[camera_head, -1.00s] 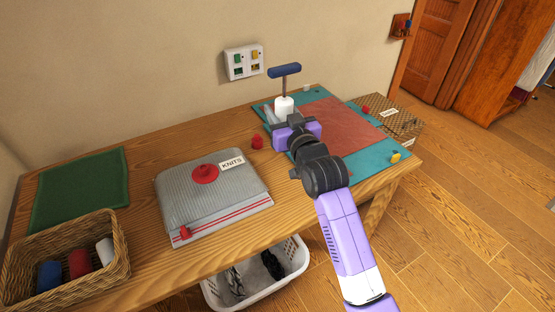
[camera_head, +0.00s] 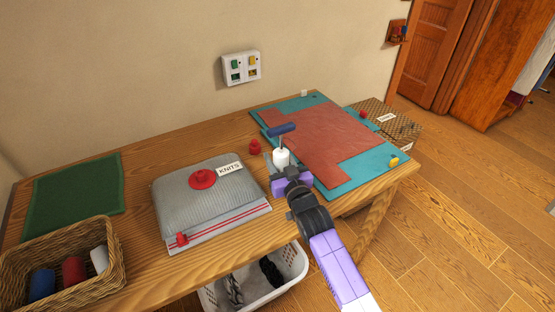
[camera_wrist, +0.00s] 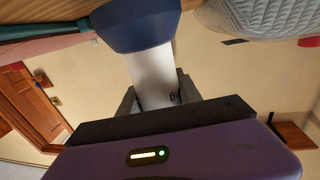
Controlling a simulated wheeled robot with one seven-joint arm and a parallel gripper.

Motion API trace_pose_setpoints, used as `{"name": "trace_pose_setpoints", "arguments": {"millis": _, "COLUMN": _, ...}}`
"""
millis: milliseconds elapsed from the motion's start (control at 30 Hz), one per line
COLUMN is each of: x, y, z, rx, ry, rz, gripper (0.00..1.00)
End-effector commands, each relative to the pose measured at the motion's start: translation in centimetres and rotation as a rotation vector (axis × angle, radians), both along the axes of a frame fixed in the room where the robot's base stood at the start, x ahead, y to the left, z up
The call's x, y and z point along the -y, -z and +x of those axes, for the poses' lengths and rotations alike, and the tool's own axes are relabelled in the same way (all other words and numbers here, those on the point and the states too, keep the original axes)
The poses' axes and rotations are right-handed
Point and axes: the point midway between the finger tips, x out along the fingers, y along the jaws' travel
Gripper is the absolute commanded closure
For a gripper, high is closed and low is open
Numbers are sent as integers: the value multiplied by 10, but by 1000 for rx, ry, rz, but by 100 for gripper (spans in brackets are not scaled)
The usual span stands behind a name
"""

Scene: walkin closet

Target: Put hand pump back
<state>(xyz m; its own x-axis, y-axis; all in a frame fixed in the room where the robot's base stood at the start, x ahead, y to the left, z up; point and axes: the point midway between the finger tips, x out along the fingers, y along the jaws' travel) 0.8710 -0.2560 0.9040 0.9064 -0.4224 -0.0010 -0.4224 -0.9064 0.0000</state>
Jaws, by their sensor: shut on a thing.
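The hand pump has a white barrel (camera_head: 281,158), a thin grey rod and a blue bar handle (camera_head: 282,129) on top. My gripper (camera_head: 291,181) is shut around the white barrel and holds the pump roughly upright, between the grey bag and the teal mat. In the wrist view the white barrel (camera_wrist: 153,78) sits between my fingers, with a wide blue end (camera_wrist: 135,25) toward the top of the picture. I cannot tell for sure whether the pump touches the table.
A grey bag labelled KNITS (camera_head: 212,200) with a red cap lies left of my gripper. A teal mat (camera_head: 375,170) bears a flat red piece (camera_head: 318,140). A green mat (camera_head: 75,195) and a wicker basket (camera_head: 110,285) are at left. A small red piece (camera_head: 254,147) stands behind the pump.

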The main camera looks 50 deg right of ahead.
Motion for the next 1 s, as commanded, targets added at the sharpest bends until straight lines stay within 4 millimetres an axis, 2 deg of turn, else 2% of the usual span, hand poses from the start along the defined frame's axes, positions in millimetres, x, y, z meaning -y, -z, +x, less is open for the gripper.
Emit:
{"name": "trace_pose_setpoints", "arguments": {"millis": 233, "x": 0, "y": -2, "z": 0, "rx": 5, "ry": 0, "rz": -2, "gripper": 100}}
{"name": "trace_pose_setpoints", "arguments": {"millis": 833, "x": 0, "y": 12, "z": 0, "rx": 1, "ry": 0, "rz": 0, "gripper": 100}}
{"name": "trace_pose_setpoints", "arguments": {"millis": 867, "x": 0, "y": 15, "z": 0, "rx": -4, "ry": 0, "rz": 2, "gripper": 53}}
{"name": "trace_pose_setpoints", "arguments": {"millis": 933, "x": 0, "y": 16, "z": 0, "rx": -5, "ry": 0, "rz": 1, "gripper": 40}}
{"name": "trace_pose_setpoints", "arguments": {"millis": 1000, "x": 0, "y": 16, "z": 0, "rx": -6, "ry": 0, "rz": 2, "gripper": 37}}
